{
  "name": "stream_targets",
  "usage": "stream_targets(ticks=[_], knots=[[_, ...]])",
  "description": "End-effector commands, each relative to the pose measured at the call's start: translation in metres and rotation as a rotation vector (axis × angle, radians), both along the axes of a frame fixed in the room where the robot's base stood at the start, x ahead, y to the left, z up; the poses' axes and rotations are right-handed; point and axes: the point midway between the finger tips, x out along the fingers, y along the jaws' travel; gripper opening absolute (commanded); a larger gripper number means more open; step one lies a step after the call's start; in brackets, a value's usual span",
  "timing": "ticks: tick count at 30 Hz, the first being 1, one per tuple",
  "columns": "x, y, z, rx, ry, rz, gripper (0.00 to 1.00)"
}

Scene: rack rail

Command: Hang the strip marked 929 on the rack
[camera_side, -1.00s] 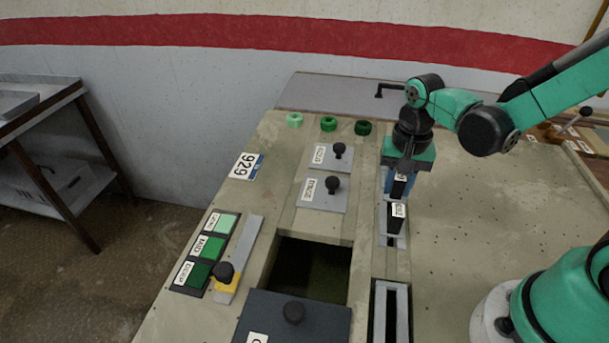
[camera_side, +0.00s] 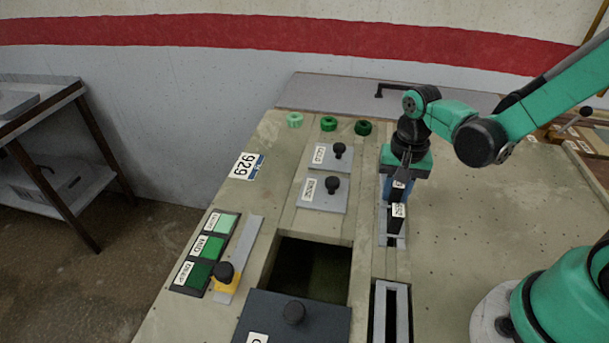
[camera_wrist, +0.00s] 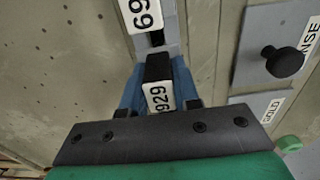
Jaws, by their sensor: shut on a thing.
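My gripper (camera_side: 398,186) has blue fingers and is shut on a dark strip with a white label. In the wrist view the label on this strip (camera_wrist: 158,97) reads 929, between my two fingers (camera_wrist: 158,80). The strip is over the far part of a narrow grey slotted rail (camera_side: 388,241); I cannot tell whether it touches the rail. Another dark strip with a white label (camera_side: 398,210) stands in the rail just in front of it. Its label in the wrist view (camera_wrist: 140,14) is cut off and starts with 69.
A white and blue 929 card (camera_side: 246,166) lies on the bench at the left. Grey plates with black knobs (camera_side: 322,196) are left of the rail. A dark opening (camera_side: 310,268) and a second slotted frame (camera_side: 378,310) are nearer. The bench right of the rail is clear.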

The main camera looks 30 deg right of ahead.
Motion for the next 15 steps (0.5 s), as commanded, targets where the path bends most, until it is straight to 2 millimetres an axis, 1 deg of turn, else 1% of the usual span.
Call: stream_targets(ticks=[15], knots=[[0.0001,0.0,-0.0079,0.0,0.0,0.0,0.0]])
